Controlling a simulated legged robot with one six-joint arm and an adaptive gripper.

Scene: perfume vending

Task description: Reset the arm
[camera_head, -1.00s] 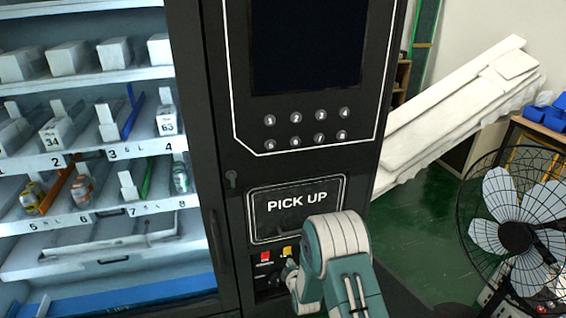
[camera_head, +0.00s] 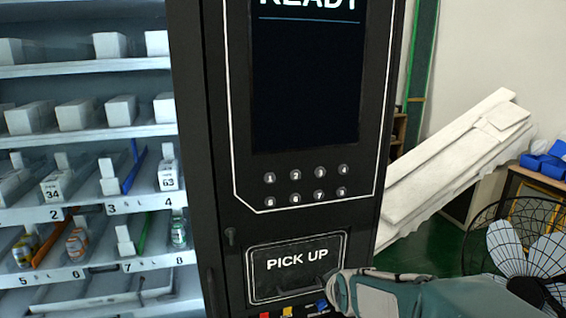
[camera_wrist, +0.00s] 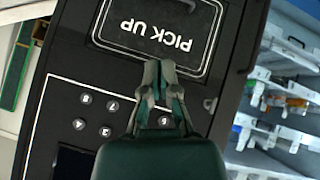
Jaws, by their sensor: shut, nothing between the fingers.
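My gripper (camera_wrist: 160,72) is shut and empty in the wrist view, its dark fingertips together in front of the black vending machine panel. The PICK UP flap (camera_wrist: 158,32) appears upside down just beyond the fingertips. In the head view my arm crosses the lower right, and I cannot make out the fingers there. The black vending machine (camera_head: 205,150) stands upright ahead, with the PICK UP flap (camera_head: 297,268) below its numbered keypad (camera_head: 307,185). Its screen (camera_head: 305,90) shows "READY", partly cut off at the top.
Stocked shelves (camera_head: 95,135) fill the left. Red (camera_head: 264,315) and blue (camera_head: 321,305) buttons sit below the flap, beside my arm. A caged fan (camera_head: 520,250) stands at lower right, with leaning white boards (camera_head: 455,165) behind. Some green floor (camera_head: 430,245) is clear.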

